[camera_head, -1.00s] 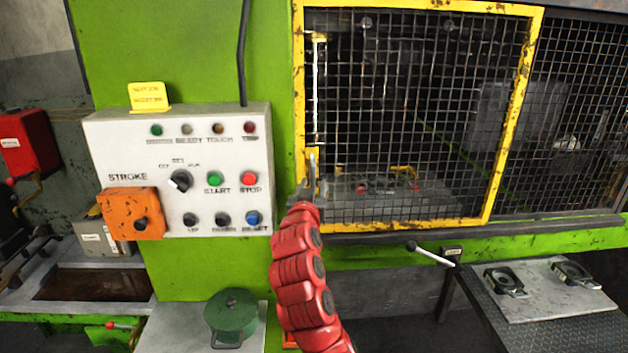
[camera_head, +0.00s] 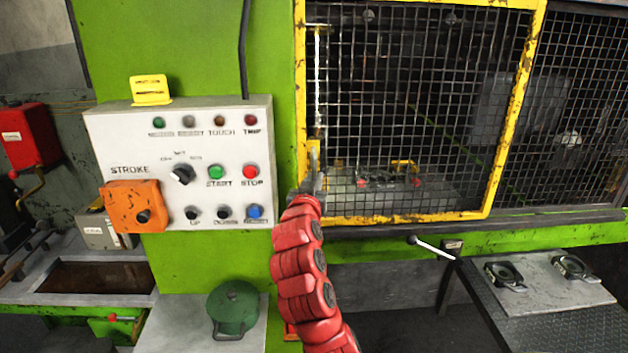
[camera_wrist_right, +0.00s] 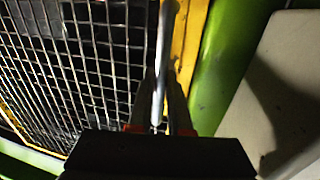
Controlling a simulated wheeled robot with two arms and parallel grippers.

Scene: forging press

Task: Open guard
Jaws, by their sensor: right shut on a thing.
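The guard (camera_head: 408,217) is a yellow-framed wire mesh panel across the front of the green press. It appears closed, with its left edge next to the green column. My right gripper (camera_head: 312,184) is at the lower part of that left edge, at the end of my red arm. It is shut on the guard handle (camera_head: 314,155). In the right wrist view, a pale upright bar of the handle (camera_wrist_right: 161,70) runs between the fingers (camera_wrist_right: 158,115), with the mesh and yellow frame behind. My left gripper is not in view.
A control panel (camera_head: 130,150) with buttons and an orange block (camera_head: 134,206) sits just left of my right arm. A lever (camera_head: 432,249) juts out below the guard. A side table (camera_head: 535,330) stands at lower right, and a green pot (camera_head: 233,305) at lower left.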

